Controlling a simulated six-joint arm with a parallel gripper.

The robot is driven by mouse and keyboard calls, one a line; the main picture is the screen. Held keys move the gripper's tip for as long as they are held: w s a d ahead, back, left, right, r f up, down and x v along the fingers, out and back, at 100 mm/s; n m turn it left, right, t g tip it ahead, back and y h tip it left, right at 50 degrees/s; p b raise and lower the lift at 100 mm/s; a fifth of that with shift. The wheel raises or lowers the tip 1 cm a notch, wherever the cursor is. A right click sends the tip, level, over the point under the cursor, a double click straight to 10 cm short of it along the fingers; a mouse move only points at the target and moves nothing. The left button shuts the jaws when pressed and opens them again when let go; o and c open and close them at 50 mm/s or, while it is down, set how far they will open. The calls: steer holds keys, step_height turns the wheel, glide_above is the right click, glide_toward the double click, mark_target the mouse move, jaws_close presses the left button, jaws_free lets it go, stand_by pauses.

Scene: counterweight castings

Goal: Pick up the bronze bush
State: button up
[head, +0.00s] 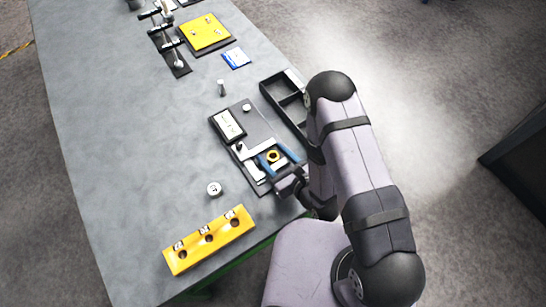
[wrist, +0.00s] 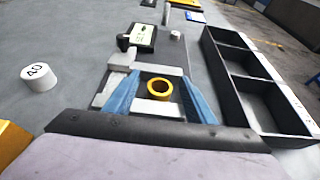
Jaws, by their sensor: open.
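The bronze bush (wrist: 160,89) is a short golden ring with a dark bore. In the wrist view it stands between the blue fingers of my gripper (wrist: 160,96), with a gap on each side. It also shows in the head view as a small golden ring (head: 273,156) between the blue fingers of my gripper (head: 271,160). My gripper is open around the bush. I cannot tell how high the fingertips are above the surface. The bush is by pale grey metal pieces (head: 262,149) on a dark mat (head: 244,112).
A black divided tray (wrist: 236,79) is close on the right. A framed display (head: 228,124) is beyond the bush. A white cylinder marked 40 (wrist: 38,77) stands left. A yellow block with holes (head: 208,240) lies near the front edge. The grey table's left side is clear.

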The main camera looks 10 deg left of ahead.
mark_target(273, 155)
jaws_close()
steer(key=shift+r, duration=0.2)
steer(key=shift+r+b, duration=0.45)
steer(key=shift+r, duration=1)
step_height(273, 155, up, 5)
steer(key=shift+f+p, duration=0.15)
steer(key=shift+p, duration=1.1)
steer(key=shift+r+p, duration=1)
